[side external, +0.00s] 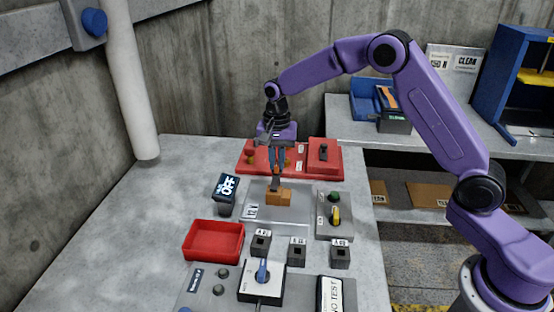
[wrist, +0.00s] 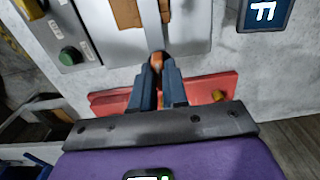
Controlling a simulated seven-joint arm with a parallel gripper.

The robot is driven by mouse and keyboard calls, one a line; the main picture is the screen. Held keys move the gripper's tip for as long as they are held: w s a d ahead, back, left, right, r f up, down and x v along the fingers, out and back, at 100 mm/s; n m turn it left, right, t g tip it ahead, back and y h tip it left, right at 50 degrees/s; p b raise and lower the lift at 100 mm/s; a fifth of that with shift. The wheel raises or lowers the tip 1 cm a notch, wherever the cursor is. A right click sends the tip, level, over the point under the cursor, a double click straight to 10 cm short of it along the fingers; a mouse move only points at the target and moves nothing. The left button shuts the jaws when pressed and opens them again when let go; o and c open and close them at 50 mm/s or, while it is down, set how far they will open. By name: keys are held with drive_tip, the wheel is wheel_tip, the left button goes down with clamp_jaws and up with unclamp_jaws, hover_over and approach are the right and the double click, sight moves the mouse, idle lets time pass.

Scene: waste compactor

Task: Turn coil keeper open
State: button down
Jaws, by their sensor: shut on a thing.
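My gripper (side external: 277,174) points down over the grey plate (side external: 300,216) in the middle of the bench. Its dark fingers are shut on a small brown handle (side external: 275,184), which seems to be the coil keeper. The handle's rounded orange-brown end (wrist: 157,58) shows between the fingertips in the wrist view, where my gripper (wrist: 157,72) fills the lower middle. An orange-brown block (side external: 279,198) sits on the plate just below the fingers. The fingers hide part of the handle, and I cannot tell how it joins the block.
A red base (side external: 247,167) with a red box (side external: 324,153) lies behind the plate. A panel with a green button (side external: 334,196) and yellow knob (side external: 336,216) stands right. Several grey blocks stand in front.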

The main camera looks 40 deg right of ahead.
sight(277, 162)
drive_tip(key=shift+m, duration=0.4)
drive_tip(key=m, duration=0.3)
drive_tip(key=shift+m, duration=0.3)
drive_tip(key=m, duration=0.4)
drive_tip(key=shift+m, duration=0.3)
drive_tip(key=m, duration=0.4)
drive_tip(key=shift+m, duration=2.5)
drive_tip(key=c, duration=1.1)
unclamp_jaws()
drive_tip(key=shift+c, duration=0.2)
drive_tip(key=shift+r, duration=0.2)
wheel_tip(277, 162, up, 17)
